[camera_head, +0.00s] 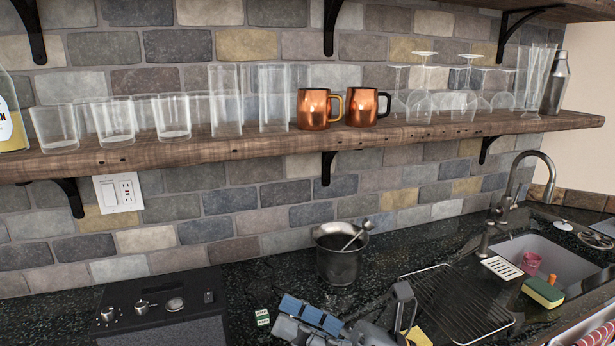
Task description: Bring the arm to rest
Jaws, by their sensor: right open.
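My right gripper (345,318) is at the bottom middle of the head view, low over the dark counter (240,275). Its grey and blue parts show, and the picture's lower edge cuts off the rest. It is open, and I see nothing held in it. It is in front of the dark metal pot (338,262) and to the left of the wire rack (460,305). I cannot tell whether it touches the counter. My left gripper is not in view.
A dark box with knobs (160,315) stands left of my gripper, with a small green and white block (262,317) between. A sink (560,262) with a faucet (515,190) and sponge (543,292) is right. A wooden shelf (230,150) above holds glasses and two copper mugs (318,109).

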